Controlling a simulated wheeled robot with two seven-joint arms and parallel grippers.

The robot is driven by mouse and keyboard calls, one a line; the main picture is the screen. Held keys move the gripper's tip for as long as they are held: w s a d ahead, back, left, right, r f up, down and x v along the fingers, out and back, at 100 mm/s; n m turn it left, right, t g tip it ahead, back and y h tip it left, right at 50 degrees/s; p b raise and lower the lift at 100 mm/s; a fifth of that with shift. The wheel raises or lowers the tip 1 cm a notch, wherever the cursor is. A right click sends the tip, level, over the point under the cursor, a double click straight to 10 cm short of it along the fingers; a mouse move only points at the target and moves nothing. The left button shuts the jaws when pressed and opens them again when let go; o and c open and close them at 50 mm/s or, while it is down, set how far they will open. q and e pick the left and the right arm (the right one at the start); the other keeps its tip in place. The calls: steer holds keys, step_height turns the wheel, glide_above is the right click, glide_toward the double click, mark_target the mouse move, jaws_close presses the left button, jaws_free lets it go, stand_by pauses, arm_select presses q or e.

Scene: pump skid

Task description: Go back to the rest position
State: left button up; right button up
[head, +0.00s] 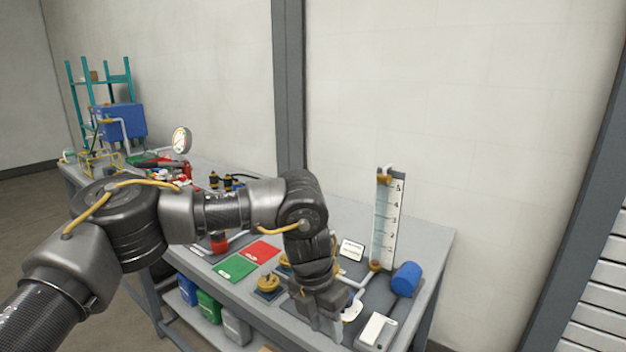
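My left arm comes in from the left and reaches across the workbench (424,262). My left gripper (325,328) points down over the front right part of the bench, beside a small brass-coloured fitting on a dark blue base (268,284). Its fingertips are small and dark here, and I cannot tell whether they are apart or closed on something. The arm and gripper hide part of the bench and the parts under them. My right gripper is not in view.
A sight gauge with a numbered scale (387,225) stands upright at the right. Beside it are a blue cylinder (406,279) and a white-topped box (377,330). Green (235,268) and red (262,251) mats lie left of the gripper. A dial gauge (181,140) and blue tank (121,120) are farther back.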

arm_select(q)
steer(key=s+d+f+n+h, duration=0.2)
steer(key=s+d+n+h, duration=0.3)
steer(key=d, duration=0.4)
steer(key=s+d+f+n+h, duration=0.2)
steer(key=s+d+h, duration=0.4)
steer(key=s+d, duration=0.15)
steer(key=w+a+f+n+t+y, duration=0.25)
steer(key=a+f+n+t, duration=0.25)
steer(key=a+n, duration=0.6)
steer(key=w+a+f+n+t+y, duration=0.2)
steer(key=a+f+n+t+y, duration=0.25)
steer(key=a+n, duration=0.7)
steer(key=s+a+f+n+g+y, duration=0.3)
steer(key=s+a+f+n, duration=0.3)
steer(key=s+a, duration=0.4)
steer(key=s+a+f+n+g+y, duration=0.25)
steer(key=s+a+f+n, duration=0.4)
steer(key=s+a, duration=0.35)
step_height(320, 180, down, 28)
steer(key=s+a+g, duration=0.1)
steer(key=s, duration=0.2)
steer(key=s+a+f+g, duration=0.1)
steer(key=s+a+f, duration=0.2)
steer(key=s+f, duration=1)
steer(key=shift+s+a+f+y, duration=0.15)
steer(key=shift+s+a+y, duration=0.25)
steer(key=shift+s, duration=0.4)
